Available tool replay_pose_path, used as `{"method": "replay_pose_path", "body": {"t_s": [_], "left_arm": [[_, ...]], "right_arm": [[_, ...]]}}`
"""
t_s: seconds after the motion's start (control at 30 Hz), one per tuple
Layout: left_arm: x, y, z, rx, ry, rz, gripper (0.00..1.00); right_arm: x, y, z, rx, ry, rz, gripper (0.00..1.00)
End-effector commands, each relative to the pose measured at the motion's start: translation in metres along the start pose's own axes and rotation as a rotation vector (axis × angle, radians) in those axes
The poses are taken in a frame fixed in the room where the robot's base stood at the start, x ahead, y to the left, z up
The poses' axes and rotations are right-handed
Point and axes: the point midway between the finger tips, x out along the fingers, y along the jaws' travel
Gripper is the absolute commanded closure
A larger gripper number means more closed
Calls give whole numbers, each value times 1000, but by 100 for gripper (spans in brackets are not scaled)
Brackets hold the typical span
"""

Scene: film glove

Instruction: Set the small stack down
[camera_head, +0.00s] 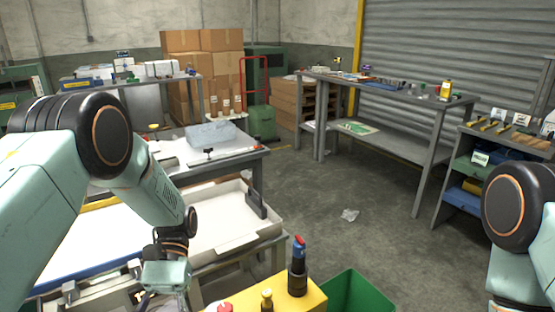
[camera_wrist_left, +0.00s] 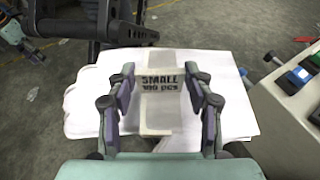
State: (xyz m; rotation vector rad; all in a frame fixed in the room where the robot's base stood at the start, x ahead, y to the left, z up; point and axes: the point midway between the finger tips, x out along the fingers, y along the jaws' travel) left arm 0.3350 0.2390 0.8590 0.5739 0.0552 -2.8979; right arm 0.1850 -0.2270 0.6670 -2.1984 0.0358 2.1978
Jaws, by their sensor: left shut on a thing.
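The small stack (camera_wrist_left: 225,110) is a flat pile of thin white film gloves with a paper band marked "SMALL 100 pcs". My left gripper (camera_wrist_left: 163,92) is shut on it, with one finger on each side of the band. The stack spreads out past both fingers and its left edge looks lobed. I cannot tell whether its underside touches anything. In the head view my left arm reaches down to the lower left, its fingers mostly out of sight at the bottom edge.
A white tray-like surface (camera_head: 215,225) lies beyond my left wrist. Grey workbenches (camera_head: 390,148) stand farther off, with open floor between.

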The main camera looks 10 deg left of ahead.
Motion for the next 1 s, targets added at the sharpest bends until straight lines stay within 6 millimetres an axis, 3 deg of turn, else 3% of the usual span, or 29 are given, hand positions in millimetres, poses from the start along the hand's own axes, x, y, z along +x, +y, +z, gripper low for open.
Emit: {"method": "replay_pose_path", "body": {"t_s": [0.2, 0.43, 0.8, 1.0], "left_arm": [[-5, 45, 10, -195, -3, 495, 98], [-28, 79, 12, -401, -8, 989, 98], [-61, 89, -14, -644, -16, 1567, 98], [-65, 82, -34, -722, -8, 1744, 98]], "right_arm": [[11, 0, 0, 0, 0, 0, 60], [23, 0, 0, 0, 0, 0, 60], [44, 0, 0, 0, 0, 0, 60], [55, 0, 0, 0, 0, 0, 60]]}}
